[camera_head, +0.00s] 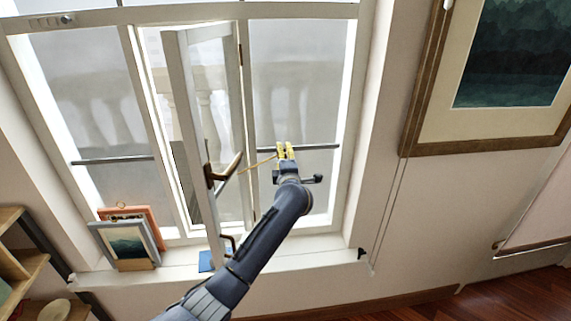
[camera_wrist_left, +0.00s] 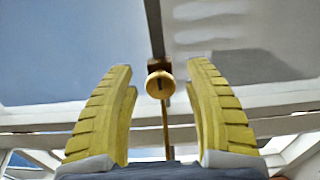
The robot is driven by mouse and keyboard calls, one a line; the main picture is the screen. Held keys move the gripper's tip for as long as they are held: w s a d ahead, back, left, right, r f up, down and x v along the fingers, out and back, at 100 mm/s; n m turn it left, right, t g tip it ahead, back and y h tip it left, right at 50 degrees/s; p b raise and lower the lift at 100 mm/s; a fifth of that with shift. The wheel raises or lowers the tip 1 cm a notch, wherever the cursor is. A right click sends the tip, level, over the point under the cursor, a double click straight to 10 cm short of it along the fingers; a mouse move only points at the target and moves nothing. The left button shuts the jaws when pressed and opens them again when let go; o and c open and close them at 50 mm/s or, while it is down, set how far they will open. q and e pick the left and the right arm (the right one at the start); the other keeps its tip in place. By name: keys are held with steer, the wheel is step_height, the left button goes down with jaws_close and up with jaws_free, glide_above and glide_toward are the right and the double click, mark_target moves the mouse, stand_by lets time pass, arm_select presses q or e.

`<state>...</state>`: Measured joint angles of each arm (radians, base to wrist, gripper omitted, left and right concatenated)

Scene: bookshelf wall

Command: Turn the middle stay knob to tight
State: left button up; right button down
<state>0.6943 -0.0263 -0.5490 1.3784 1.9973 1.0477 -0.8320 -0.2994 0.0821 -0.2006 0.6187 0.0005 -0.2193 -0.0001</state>
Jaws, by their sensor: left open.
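A round brass knob (camera_wrist_left: 160,85) with a dark slot in its face shows in the left wrist view, with a thin brass rod (camera_wrist_left: 166,130) running below it. My left gripper (camera_head: 286,150) has yellow fingers and is open in front of the window. In the wrist view its two fingers stand on either side of the knob, with a gap on each side and nothing held. In the head view the thin brass stay rod (camera_head: 258,163) runs from the open sash to my fingers, and the knob is hard to make out there. My right gripper is in neither view.
The middle window sash (camera_head: 188,120) stands open into the room, left of my arm, with a brown handle (camera_head: 222,172). Picture frames (camera_head: 126,244) and a blue object (camera_head: 206,262) are on the sill (camera_head: 285,260). A large framed picture (camera_head: 490,140) hangs at right.

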arm_select(q)
steer(key=v, duration=1.1)
steer(key=shift+s, duration=0.4)
steer(key=shift+d, duration=0.1)
